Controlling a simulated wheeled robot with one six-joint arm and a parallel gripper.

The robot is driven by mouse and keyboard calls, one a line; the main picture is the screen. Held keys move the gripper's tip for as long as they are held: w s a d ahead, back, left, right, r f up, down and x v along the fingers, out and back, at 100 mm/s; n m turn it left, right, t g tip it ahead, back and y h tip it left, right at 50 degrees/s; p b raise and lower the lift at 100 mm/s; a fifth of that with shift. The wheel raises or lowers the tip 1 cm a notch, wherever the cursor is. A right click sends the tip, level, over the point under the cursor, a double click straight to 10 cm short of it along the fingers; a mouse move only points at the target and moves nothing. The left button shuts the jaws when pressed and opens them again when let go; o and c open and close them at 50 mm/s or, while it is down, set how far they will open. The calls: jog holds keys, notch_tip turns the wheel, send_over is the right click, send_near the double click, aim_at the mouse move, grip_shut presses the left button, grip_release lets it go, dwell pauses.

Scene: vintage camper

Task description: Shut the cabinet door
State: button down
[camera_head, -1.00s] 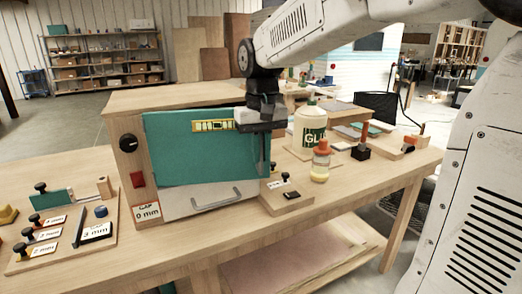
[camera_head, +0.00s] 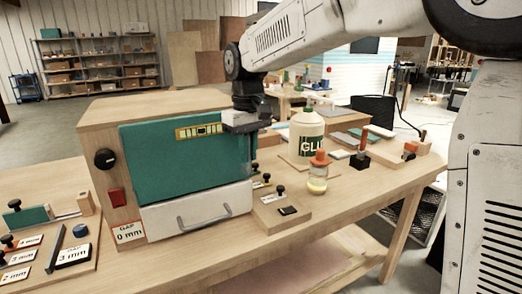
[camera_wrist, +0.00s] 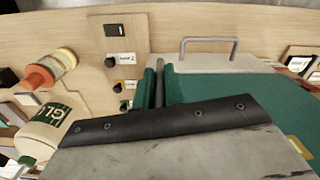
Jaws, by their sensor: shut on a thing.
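The cabinet is a wooden box (camera_head: 215,98) on the workbench, with a teal door (camera_head: 175,165) across its front. The door looks close to the cabinet front; any gap at its right edge is hidden by my gripper. My gripper (camera_head: 245,135) is at the door's right edge, shut on the door near a slim upright grey bar (camera_wrist: 159,85). In the wrist view, the dark gripper part covers the middle and the teal door (camera_wrist: 220,88) shows beyond it. The exact contact is hidden.
A pale drawer with a metal handle (camera_head: 205,216) is below the door. Gap gauges (camera_head: 70,255) lie at left.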

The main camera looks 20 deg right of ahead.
jog(key=shift+w+r, duration=0.2)
jog(key=c, duration=1.5)
grip_release()
jog(key=shift+f, duration=0.15)
notch_tip(320, 180, up, 8)
jog(key=shift+a+f, duration=0.1)
jog(key=shift+w, duration=0.1)
jog(key=s+d+f+m, duration=0.1)
jog(key=s+d+f, duration=0.3)
jog(key=s, duration=0.6)
jog(key=s+d+f+m+t, duration=0.1)
jog(key=s+d+f, duration=0.3)
jog(key=s, duration=0.7)
jog(key=s+d+f+m, duration=0.3)
jog(key=s+d+f, duration=0.2)
jog(key=s, duration=0.6)
jog(key=shift+s+d, duration=0.2)
jog(key=shift+d, duration=0.25)
